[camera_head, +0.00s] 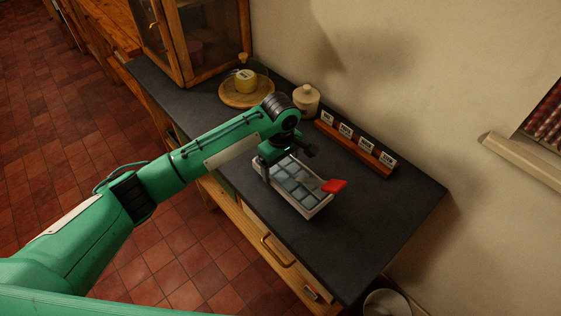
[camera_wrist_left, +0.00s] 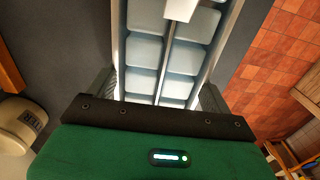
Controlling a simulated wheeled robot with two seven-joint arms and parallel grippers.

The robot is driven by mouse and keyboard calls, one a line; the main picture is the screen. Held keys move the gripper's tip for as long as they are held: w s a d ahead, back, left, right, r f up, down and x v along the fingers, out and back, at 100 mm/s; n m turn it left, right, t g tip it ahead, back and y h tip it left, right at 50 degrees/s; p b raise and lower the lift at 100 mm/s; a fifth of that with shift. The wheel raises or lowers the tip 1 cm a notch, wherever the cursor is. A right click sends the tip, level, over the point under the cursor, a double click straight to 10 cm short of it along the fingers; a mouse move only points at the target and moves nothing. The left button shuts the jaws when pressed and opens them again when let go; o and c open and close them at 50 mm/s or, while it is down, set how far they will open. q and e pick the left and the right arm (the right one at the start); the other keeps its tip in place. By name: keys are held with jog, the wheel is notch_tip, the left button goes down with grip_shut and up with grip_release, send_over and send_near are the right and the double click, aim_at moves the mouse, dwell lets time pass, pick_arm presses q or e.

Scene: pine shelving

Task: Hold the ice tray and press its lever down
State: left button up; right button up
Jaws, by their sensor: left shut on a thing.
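The ice tray (camera_head: 296,186) is a pale metal tray with rows of grey-blue compartments, lying on the dark countertop. Its lever ends in a red grip (camera_head: 334,186) that sticks up at the tray's right end. My left gripper (camera_head: 275,170) is at the tray's far-left end and is shut on it. In the left wrist view the tray (camera_wrist_left: 150,52) runs away from the gripper between its fingers, and a pale part of the lever (camera_wrist_left: 180,8) shows at the top. My right gripper is not in view.
Behind the tray are a wooden rack (camera_head: 353,148) with several small labelled cards, a lidded cream jar (camera_head: 306,99) and a round wooden board (camera_head: 230,95) bearing a yellow item. The dark countertop (camera_head: 390,215) is clear to the right. A white bowl (camera_head: 384,304) is below the right edge.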

pick_arm(q)
jog(key=shift+f, duration=0.9)
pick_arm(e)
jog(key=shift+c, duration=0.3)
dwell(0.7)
